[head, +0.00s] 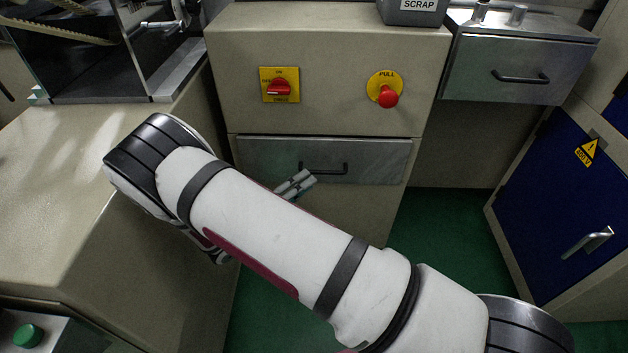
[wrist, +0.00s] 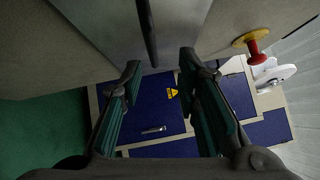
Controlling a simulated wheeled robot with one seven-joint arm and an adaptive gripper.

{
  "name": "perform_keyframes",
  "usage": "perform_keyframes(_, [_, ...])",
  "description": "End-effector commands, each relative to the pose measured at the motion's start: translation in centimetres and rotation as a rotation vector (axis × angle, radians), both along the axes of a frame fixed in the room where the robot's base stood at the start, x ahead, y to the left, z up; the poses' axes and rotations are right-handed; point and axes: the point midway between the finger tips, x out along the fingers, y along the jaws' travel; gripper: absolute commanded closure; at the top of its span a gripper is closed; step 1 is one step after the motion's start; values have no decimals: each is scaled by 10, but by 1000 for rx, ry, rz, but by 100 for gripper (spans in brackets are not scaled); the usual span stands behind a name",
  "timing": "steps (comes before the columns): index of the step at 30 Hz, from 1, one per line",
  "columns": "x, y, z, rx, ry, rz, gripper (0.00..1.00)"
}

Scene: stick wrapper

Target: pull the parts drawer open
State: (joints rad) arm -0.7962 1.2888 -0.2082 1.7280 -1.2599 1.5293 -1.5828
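A grey metal drawer (head: 385,160) sits in the beige cabinet front, below the switches, and looks closed. Its dark bar handle (head: 335,169) runs across the front. My gripper (head: 297,184) is just below the handle's left end in the head view; my arm hides much of it. In the wrist view my gripper (wrist: 160,60) is open, its two fingers apart. The dark handle (wrist: 149,30) comes down from the top edge, its end between the fingertips. I cannot tell whether a finger touches it. Another drawer (head: 515,75) with a handle is at upper right, also closed.
A red rotary switch (head: 279,88) and a red PULL button (head: 387,97) are above the drawer. A blue cabinet (head: 560,190) stands at right. A beige machine body (head: 60,190) is close on the left. Green floor (head: 440,230) lies clear between.

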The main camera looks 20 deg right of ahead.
Motion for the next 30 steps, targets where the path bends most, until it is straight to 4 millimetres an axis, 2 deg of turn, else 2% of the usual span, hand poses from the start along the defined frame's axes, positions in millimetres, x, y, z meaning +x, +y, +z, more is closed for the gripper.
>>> perform_keyframes(1, [1, 2, -8, -20, 14, 14, 70])
perform_keyframes(5, [4, 0, -12, -38, 29, 26, 70])
perform_keyframes(19, [31, -55, -4, -35, 26, 24, 70])
perform_keyframes(30, [35, -62, -1, -35, 27, 25, 70])
